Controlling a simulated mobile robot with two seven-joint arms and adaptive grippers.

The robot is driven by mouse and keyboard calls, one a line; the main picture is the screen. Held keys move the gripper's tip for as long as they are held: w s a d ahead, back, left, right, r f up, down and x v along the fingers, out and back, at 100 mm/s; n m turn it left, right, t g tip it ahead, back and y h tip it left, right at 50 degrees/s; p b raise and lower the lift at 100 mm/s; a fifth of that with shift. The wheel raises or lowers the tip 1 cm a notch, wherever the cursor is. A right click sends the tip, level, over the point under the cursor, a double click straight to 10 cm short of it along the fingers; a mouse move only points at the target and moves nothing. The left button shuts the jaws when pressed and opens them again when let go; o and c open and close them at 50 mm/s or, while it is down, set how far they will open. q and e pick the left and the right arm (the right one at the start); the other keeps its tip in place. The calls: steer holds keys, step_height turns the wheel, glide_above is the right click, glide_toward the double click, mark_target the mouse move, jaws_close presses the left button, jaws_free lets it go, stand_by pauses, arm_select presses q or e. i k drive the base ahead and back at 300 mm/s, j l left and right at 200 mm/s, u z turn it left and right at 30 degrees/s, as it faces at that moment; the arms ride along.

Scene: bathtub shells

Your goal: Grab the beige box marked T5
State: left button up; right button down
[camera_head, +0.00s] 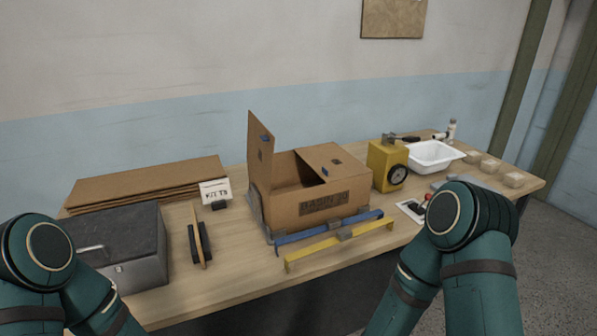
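A white card (215,190) with lettering that seems to end in T5 stands in a small dark holder on the table. I see no beige box on which a T5 mark can be read. An open brown cardboard box (283,206) marked BASIN and a number that looks like 30 stands at the middle, one flap raised. Several small beige blocks (513,180) lie at the table's right end, too small to read any mark. My two arms show at the lower left and lower right; both grippers are out of view.
On the wooden table (222,288) are flat cardboard sheets (150,183), a grey metal case (142,270), a dark-ended wooden tool (201,243), blue (300,234) and yellow (310,249) bars before the box, a yellow gauge (381,167) and a white basin (432,155).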

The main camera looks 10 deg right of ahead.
mark_target(490, 166)
steer(key=i+l, duration=0.2)
steer(key=l, duration=0.4)
steer(key=i+l+z, duration=0.15)
steer(key=l, duration=0.45)
steer(key=i+l, duration=0.2)
steer(key=l, duration=0.4)
steer(key=i+l+z, duration=0.1)
steer(key=i+l, duration=0.15)
steer(key=l, duration=0.3)
steer(key=i+l, duration=0.2)
steer(key=l, duration=0.4)
steer(key=i+l+z, duration=0.15)
steer(key=l, duration=0.4)
steer(key=i+l, duration=0.35)
steer(key=l, duration=0.2)
steer(key=i+l+z, duration=0.1)
steer(key=i+l, duration=0.15)
steer(key=l, duration=0.25)
